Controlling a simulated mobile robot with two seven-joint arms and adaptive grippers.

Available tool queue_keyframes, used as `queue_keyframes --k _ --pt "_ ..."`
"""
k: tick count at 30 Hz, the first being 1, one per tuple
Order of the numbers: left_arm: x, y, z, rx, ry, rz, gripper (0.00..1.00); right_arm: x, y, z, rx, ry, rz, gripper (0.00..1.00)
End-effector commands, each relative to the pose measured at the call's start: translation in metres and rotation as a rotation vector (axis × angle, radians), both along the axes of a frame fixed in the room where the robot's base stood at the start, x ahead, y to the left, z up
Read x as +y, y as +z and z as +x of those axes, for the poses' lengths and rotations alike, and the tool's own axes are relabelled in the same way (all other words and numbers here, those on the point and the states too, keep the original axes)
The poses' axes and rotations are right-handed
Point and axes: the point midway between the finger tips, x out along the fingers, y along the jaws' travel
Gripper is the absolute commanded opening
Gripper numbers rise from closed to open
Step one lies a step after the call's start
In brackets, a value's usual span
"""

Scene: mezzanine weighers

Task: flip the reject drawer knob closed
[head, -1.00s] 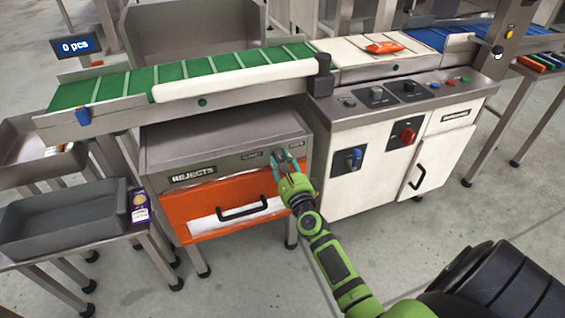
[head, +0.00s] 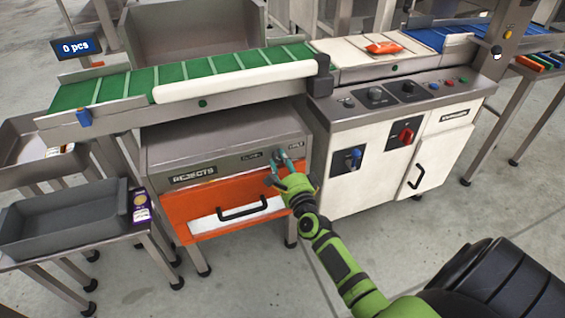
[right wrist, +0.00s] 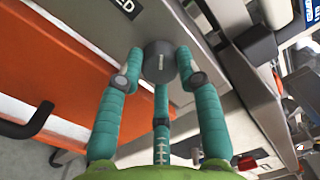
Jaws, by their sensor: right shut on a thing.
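The reject drawer knob (right wrist: 158,62) is a round grey knob on the metal strip above the orange REJECTS drawer (head: 182,217). In the head view it is mostly hidden by my fingers. My right gripper (head: 279,168) reaches it from the front. In the right wrist view the teal fingers of my right gripper (right wrist: 160,75) are shut on the knob, one at each side and a third below it. My left gripper is not in view.
The drawer has a black handle (head: 243,211) below my gripper. A white cabinet with a red knob (head: 407,135) and a blue knob (head: 353,157) stands to the right. A green belt (head: 190,72) runs above. A grey bin (head: 65,215) sits at left.

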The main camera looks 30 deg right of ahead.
Motion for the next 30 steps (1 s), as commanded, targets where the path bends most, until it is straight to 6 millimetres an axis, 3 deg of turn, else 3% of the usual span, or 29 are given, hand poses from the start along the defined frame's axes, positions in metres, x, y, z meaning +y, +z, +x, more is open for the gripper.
queue_keyframes --k 8,9,11,23,30 --pt "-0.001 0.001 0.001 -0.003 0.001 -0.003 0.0 0.001 0.004 0.002 -0.006 0.004 -0.006 0.03" --pt "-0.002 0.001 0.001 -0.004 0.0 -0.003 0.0 0.002 0.004 0.002 -0.006 0.004 -0.006 0.4" --pt "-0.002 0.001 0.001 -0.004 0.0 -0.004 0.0 0.002 0.004 0.002 -0.006 0.004 -0.005 0.59" --pt "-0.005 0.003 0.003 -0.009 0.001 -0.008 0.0 0.002 0.0 -0.004 0.0 0.002 -0.001 0.59" --pt "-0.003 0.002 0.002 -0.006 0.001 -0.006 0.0 0.011 -0.003 -0.043 0.002 0.001 -0.001 0.59"
